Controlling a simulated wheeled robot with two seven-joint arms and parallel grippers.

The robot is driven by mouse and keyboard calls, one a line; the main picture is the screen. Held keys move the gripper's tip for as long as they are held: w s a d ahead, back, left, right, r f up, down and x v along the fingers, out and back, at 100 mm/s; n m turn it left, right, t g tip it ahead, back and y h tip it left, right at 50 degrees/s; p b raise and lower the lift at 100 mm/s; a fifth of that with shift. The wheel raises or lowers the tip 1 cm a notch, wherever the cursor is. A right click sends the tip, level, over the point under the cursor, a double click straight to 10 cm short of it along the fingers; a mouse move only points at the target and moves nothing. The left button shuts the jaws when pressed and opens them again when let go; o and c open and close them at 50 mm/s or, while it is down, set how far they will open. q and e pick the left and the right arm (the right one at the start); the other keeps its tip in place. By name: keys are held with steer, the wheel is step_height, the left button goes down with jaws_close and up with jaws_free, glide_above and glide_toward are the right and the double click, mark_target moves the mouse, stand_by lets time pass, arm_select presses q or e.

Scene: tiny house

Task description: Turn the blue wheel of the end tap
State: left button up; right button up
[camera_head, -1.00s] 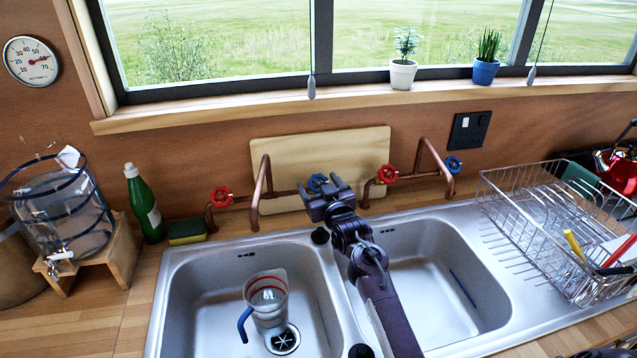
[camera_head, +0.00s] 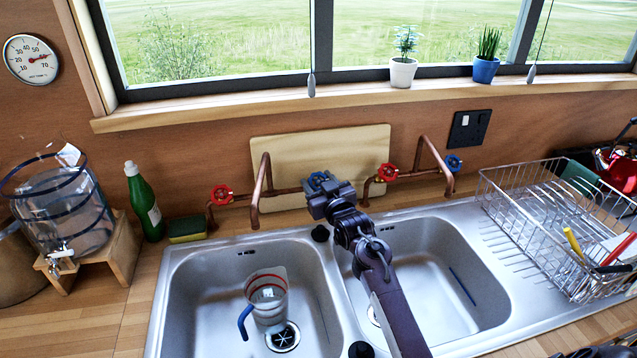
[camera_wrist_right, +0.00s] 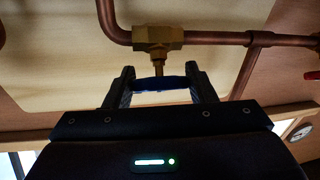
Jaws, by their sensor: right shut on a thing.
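Two copper taps stand along the wall behind the sink, each with a red and a blue wheel. The blue wheel (camera_head: 318,179) of the left tap is at the middle of the head view, partly hidden by my right gripper (camera_head: 321,188). In the right wrist view this blue wheel (camera_wrist_right: 161,83) is seen edge-on below a brass valve, between the two fingers, which are shut on it. The other blue wheel (camera_head: 453,163), on the right tap, is free. The red wheels (camera_head: 221,195) and (camera_head: 387,172) are untouched. My left gripper is not in view.
A clear jug (camera_head: 267,302) with a blue handle stands in the left basin. A wooden board (camera_head: 320,150) leans behind the pipes. A wire dish rack (camera_head: 540,215) stands at right; a green bottle (camera_head: 143,205) and sponge (camera_head: 187,229) are at left.

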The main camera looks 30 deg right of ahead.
steer(key=n+y, duration=0.3)
steer(key=n, duration=0.1)
steer(key=shift+d+g+y, duration=0.15)
steer(key=shift+g+y, duration=0.25)
steer(key=shift+n+g+y, duration=0.5)
steer(key=shift+n+y, duration=0.6)
steer(key=shift+n, duration=0.3)
steer(key=shift+n+y, duration=0.3)
steer(key=o, duration=1)
steer(key=shift+s, duration=0.15)
steer(key=shift+s+f, duration=0.1)
steer(key=shift+s, duration=0.2)
steer(key=b+v, duration=0.1)
steer(key=v, duration=0.6)
steer(key=shift+b, duration=0.4)
